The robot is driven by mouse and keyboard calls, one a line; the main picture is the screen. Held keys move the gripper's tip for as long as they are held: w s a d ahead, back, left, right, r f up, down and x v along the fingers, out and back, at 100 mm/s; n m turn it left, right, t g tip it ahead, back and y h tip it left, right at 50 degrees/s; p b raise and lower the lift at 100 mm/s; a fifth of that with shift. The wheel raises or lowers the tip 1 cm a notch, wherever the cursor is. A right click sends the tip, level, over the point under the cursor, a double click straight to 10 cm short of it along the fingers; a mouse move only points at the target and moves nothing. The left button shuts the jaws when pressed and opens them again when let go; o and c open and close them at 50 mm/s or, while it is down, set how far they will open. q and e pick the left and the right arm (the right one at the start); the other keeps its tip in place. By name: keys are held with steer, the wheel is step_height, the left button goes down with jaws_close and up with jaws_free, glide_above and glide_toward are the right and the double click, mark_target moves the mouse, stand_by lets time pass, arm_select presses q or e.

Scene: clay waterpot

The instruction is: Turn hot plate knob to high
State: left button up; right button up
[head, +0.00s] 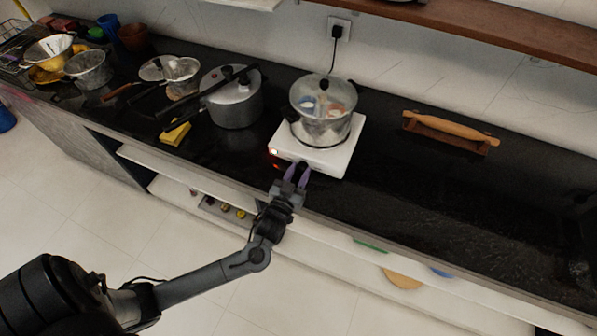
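A white hot plate (342,158) stands on the black counter, with a pot with a clear lid (322,112) on top of it. My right gripper is not in view.
A pressure cooker (236,104) and a yellow sponge (175,133) are left of the hot plate. A rolling pin (452,125) lies on a wooden stand to the right. The black counter (420,190) is clear at the front right. A power plug (337,31) is on the wall behind.

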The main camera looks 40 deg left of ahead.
arm_select(q)
steer(key=o, duration=0.4)
steer(key=shift+p+v, duration=0.8)
steer(key=shift+v, duration=4.6)
